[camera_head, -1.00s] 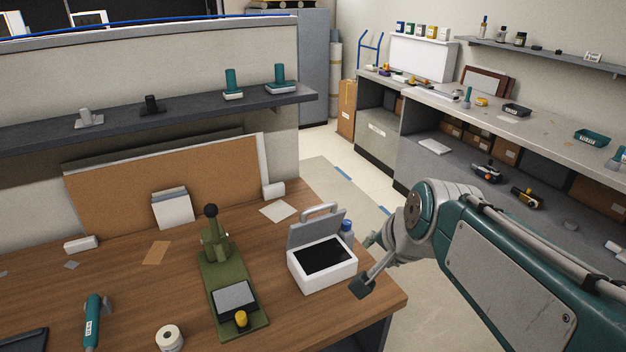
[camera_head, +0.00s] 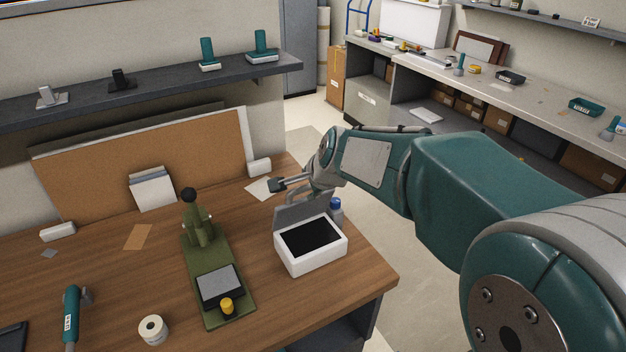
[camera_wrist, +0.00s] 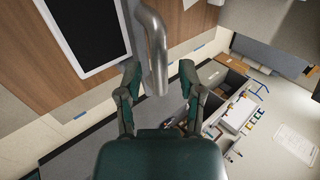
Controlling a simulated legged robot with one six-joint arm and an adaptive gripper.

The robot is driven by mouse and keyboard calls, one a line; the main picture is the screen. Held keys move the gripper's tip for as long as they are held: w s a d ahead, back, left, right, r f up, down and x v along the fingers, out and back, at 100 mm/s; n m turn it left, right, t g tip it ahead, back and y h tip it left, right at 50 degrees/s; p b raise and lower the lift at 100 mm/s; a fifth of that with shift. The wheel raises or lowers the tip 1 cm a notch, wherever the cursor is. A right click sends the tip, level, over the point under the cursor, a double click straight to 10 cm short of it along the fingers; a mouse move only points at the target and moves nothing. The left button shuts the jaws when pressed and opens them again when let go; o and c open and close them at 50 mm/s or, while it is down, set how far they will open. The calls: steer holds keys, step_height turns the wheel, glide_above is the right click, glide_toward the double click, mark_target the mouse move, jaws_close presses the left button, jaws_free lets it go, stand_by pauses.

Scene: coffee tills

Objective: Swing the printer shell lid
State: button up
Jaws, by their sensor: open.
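The printer shell is a white box (camera_head: 310,254) with a black inside, on the wooden table. Its grey lid (camera_head: 299,209) stands raised at the back edge, its top partly hidden by my gripper. My gripper (camera_head: 288,187) is at the lid's top edge. In the wrist view my open gripper (camera_wrist: 159,78) has its two fingers on either side of the grey tubular lid handle (camera_wrist: 155,45). I cannot tell whether either finger touches it. The box's black inside (camera_wrist: 84,30) shows at the upper left there.
A green press (camera_head: 215,270) stands left of the box. A blue-capped bottle (camera_head: 335,208) is close behind the box's right side. A white roll (camera_head: 153,329) lies at the front. A cork board (camera_head: 145,160) leans behind. The table's right edge is near the box.

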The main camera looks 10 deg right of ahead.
steer(key=shift+w+a+f, duration=0.15)
steer(key=shift+w+f, duration=0.2)
steer(key=shift+f, duration=0.2)
steer(key=shift+w+f, duration=0.15)
steer(key=shift+c, duration=1)
jaws_close()
steer(key=shift+w+a+r, duration=0.2)
steer(key=shift+w+a, duration=0.15)
steer(key=shift+w, duration=0.45)
steer(key=shift+w+a+r, duration=0.15)
steer(key=shift+w+a, duration=0.2)
steer(key=shift+w, duration=0.4)
steer(key=shift+w, duration=0.1)
